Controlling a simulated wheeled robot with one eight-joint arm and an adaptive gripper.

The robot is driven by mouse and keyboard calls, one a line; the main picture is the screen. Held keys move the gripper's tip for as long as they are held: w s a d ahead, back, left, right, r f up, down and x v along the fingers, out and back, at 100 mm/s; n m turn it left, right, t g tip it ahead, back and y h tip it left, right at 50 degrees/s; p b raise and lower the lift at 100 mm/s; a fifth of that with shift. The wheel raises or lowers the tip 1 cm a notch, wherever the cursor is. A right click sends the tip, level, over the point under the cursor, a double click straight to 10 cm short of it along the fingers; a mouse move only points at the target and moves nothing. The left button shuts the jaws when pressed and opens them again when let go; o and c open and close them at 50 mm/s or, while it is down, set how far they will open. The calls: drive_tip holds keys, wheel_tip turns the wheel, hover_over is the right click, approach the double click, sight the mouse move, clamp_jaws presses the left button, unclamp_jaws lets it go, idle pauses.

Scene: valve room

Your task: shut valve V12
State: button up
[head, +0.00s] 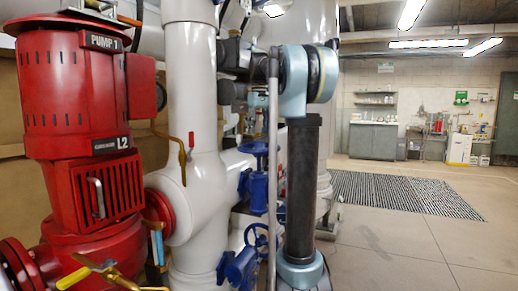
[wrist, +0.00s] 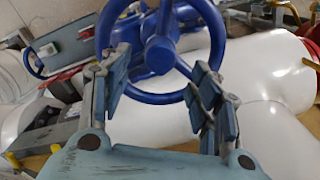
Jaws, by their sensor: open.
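A blue handwheel (wrist: 159,54) with a round rim and spokes is at the top centre of the wrist view. My gripper (wrist: 162,82) is open, with one finger to the left and one to the right of the wheel's lower part. The fingertips overlap the rim in the picture; I cannot tell whether they touch it. No V12 label is readable. The head view shows blue valves on the white pipes, one higher (head: 254,150) and one lower (head: 243,262). I cannot tell which one the wrist view shows. My gripper does not show in the head view.
A red pump (head: 75,130) labelled PUMP 1 and L2 stands at the left. White pipes (head: 192,100) rise beside it, with a yellow-handled lever (head: 88,270) low at the left. A grey floor grating (head: 400,193) and open floor lie to the right.

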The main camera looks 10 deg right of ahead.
sight(259, 144)
drive_tip(key=n, duration=0.3)
drive_tip(key=shift+n, duration=0.4)
drive_tip(key=n, duration=1.2)
drive_tip(key=shift+f, duration=3.5)
drive_tip(key=shift+o, duration=0.2)
